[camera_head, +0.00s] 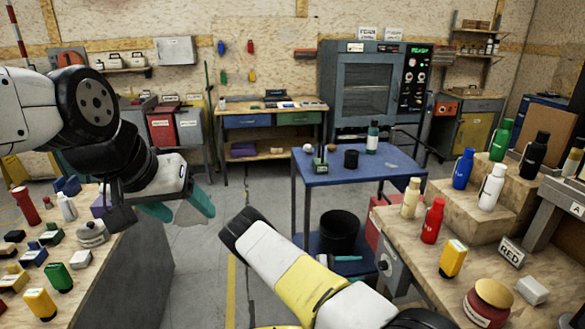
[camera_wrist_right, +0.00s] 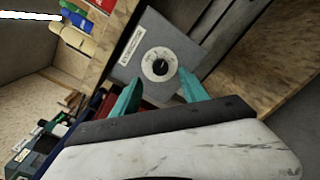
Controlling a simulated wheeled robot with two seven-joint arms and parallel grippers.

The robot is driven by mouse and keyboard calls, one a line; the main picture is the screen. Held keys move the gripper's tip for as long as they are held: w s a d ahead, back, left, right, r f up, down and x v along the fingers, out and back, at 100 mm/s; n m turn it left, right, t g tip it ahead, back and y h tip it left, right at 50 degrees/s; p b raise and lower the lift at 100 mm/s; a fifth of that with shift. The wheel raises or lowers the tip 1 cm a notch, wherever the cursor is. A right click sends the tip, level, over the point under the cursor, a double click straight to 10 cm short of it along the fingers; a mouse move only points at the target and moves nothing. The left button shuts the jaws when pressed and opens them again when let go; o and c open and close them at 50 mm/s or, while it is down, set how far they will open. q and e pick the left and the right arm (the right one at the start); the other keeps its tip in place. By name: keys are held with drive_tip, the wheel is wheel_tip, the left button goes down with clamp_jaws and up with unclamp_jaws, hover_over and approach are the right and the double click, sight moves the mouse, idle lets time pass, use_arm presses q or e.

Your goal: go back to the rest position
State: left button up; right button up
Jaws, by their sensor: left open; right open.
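My left gripper (camera_head: 188,208) hangs beside the right edge of the left table in the head view, its teal fingers apart with nothing between them. In the right wrist view my right gripper (camera_wrist_right: 158,92) shows two teal fingers spread apart and empty. They point toward a grey panel (camera_wrist_right: 150,45) with a round dial. I cannot tell whether a finger touches it.
The left table (camera_head: 112,272) carries several small coloured items. A blue cart (camera_head: 345,170) stands in the middle with a black bucket (camera_head: 340,232) on its lower shelf. Floor between is open.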

drive_tip(key=s+a+r+m+g+y, duration=0.1)
drive_tip(key=s+a+r+m+y, duration=0.3)
drive_tip(key=r, duration=0.6)
drive_tip(key=s+a+r+m+y, duration=0.1)
drive_tip(key=s+r+m+y, duration=0.1)
drive_tip(key=r+y, duration=0.55)
drive_tip(key=s+a+r+m+g+y, duration=0.1)
drive_tip(key=s+a+r+m+y, duration=0.2)
drive_tip(key=r, duration=0.9)
drive_tip(key=s+a+r+t+y, duration=0.2)
drive_tip(key=s+r+t, duration=0.1)
drive_tip(key=s+r, duration=0.4)
drive_tip(key=s+a+r+t+y, duration=0.3)
drive_tip(key=s+r+t, duration=0.1)
drive_tip(key=s+r, duration=0.4)
drive_tip(key=shift+s+a+r+t, duration=0.2)
drive_tip(key=shift+s+t, duration=0.1)
drive_tip(key=shift+s, duration=0.15)
